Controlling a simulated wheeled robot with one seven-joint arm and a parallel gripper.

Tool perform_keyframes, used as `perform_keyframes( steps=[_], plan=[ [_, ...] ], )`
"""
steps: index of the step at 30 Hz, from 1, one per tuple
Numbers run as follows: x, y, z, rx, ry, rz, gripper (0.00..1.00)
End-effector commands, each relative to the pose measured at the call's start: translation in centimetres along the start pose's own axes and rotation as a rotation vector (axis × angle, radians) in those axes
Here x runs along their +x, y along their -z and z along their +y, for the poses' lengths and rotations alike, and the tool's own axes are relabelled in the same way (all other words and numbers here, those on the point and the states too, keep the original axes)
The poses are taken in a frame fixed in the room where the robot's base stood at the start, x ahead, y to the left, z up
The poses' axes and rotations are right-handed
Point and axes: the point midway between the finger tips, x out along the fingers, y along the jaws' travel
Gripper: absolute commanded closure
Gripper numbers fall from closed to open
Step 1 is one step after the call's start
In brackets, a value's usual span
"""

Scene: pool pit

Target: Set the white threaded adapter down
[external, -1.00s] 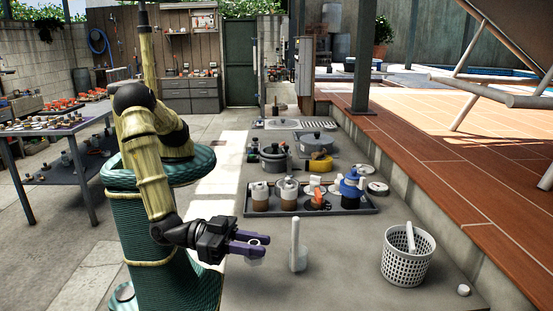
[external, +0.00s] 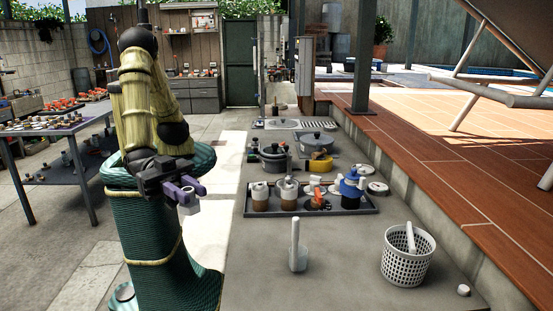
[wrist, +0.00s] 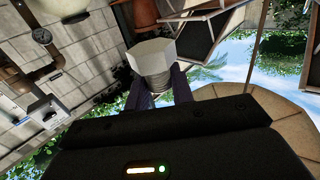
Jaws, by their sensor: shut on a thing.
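The white threaded adapter (wrist: 152,58) is in the wrist view, with a hexagonal head and a threaded neck between my two purple fingers. In the external view the adapter (external: 189,207) is a small white piece at the fingertips. My gripper (external: 192,192) is shut on it and holds it in the air in front of my own body, left of the grey counter (external: 340,262). Nothing supports the adapter from below.
On the counter stand a white upright piece (external: 296,247), a white perforated basket (external: 407,262) and a small white cap (external: 463,290). A dark tray (external: 262,213) with several jars lies behind. The counter's front middle is clear. A table (external: 62,124) with many small parts stands at left.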

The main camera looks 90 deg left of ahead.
Motion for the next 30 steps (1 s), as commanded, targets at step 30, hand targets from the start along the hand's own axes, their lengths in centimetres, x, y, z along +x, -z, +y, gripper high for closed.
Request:
perform_keyframes(
  steps=[30],
  plan=[
    [-19.2,10.5,5.7,0.000,-0.629,0.000,0.99]
  ],
)
